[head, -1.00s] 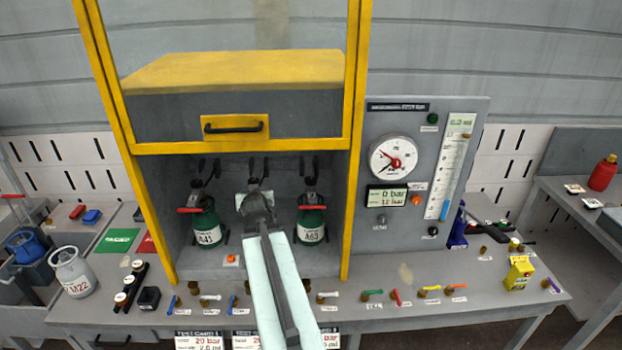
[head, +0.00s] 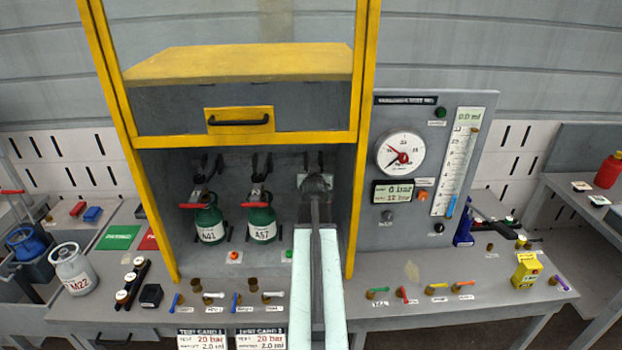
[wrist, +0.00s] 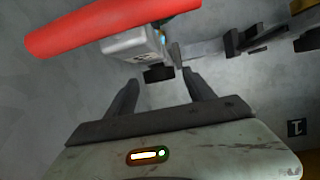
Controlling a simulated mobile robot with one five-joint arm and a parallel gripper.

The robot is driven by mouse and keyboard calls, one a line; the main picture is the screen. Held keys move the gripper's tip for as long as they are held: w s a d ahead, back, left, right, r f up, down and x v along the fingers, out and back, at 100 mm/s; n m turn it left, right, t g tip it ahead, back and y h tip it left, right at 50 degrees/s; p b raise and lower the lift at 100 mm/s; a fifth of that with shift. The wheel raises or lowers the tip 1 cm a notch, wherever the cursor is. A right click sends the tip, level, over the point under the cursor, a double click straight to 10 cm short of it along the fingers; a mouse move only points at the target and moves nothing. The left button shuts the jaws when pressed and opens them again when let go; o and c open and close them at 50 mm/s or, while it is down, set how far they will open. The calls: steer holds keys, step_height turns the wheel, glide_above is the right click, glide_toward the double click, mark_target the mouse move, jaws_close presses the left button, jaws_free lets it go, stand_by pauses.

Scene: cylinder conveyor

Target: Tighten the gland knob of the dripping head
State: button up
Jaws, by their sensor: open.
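My gripper (head: 316,184) is inside the yellow-framed cabinet at the right-hand station, in front of a head there. It covers that cylinder almost wholly. In the wrist view, my two dark fingers (wrist: 160,78) are apart and empty. A dark knob (wrist: 158,73) under a silver head block (wrist: 132,45) shows just beyond and between the fingertips. I cannot tell whether they touch it. A red lever (wrist: 110,25) crosses above the block. Green cylinders A41 (head: 210,226) and A57 (head: 262,224) stand to the left, each with a red-handled head. I can make out no drip.
The yellow frame's right post (head: 362,150) is close to my arm. Left and middle stations have an orange button (head: 235,257) and a green one (head: 288,254). A gauge panel (head: 430,170) stands right. Small coloured keys and brass fittings line the bench front (head: 400,315).

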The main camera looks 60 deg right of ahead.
steer(key=shift+w+d, duration=0.1)
jaws_close()
